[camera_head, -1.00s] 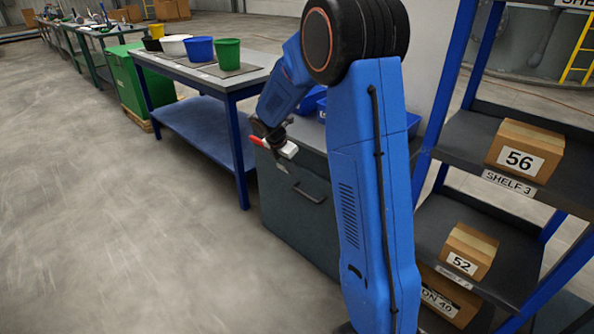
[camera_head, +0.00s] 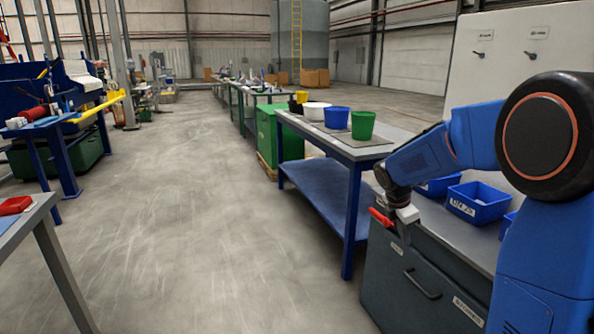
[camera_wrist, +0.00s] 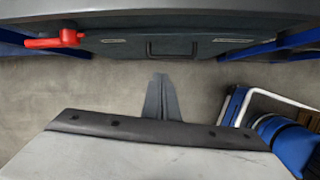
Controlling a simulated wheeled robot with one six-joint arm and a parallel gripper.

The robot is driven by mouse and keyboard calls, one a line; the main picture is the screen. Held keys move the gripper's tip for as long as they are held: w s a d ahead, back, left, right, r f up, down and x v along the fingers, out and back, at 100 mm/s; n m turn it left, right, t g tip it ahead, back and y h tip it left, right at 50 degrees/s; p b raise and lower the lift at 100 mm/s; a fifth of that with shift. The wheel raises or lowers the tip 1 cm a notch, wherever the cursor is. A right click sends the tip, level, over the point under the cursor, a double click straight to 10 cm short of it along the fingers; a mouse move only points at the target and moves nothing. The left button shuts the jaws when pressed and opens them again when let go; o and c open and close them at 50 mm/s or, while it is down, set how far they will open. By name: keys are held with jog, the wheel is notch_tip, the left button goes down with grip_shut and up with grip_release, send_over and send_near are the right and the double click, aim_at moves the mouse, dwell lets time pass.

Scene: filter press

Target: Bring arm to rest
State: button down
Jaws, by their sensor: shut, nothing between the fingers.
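My blue arm reaches in from the right in the head view. My gripper (camera_head: 393,222) hangs from its end, beside the front top edge of the grey cabinet (camera_head: 400,275). In the wrist view the dark fingers of my gripper (camera_wrist: 161,98) are together with nothing between them, over bare floor. The cabinet's front and handle (camera_wrist: 184,48) show at the top of the wrist view.
Blue bins (camera_head: 478,203) stand on the cabinet. A workbench (camera_head: 325,205) left of it carries green, blue, white and yellow containers. A green box (camera_head: 280,138) stands behind. A table edge (camera_head: 25,225) is at the lower left. The aisle floor between is clear.

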jog(key=s+a+r+m+t+y, duration=0.1)
jog(key=s+a+m, duration=0.2)
jog(key=s, duration=0.9)
jog(key=s+a+r+m+t+y, duration=0.1)
jog(key=s+a+r+m, duration=0.1)
jog(key=s+m, duration=0.8)
jog(key=s+a+r+m+t+y, duration=0.1)
jog(key=s+a+m, duration=0.3)
jog(key=s, duration=1.1)
jog(key=r+m, duration=0.1)
jog(key=m, duration=0.1)
jog(key=shift+m+y, duration=0.4)
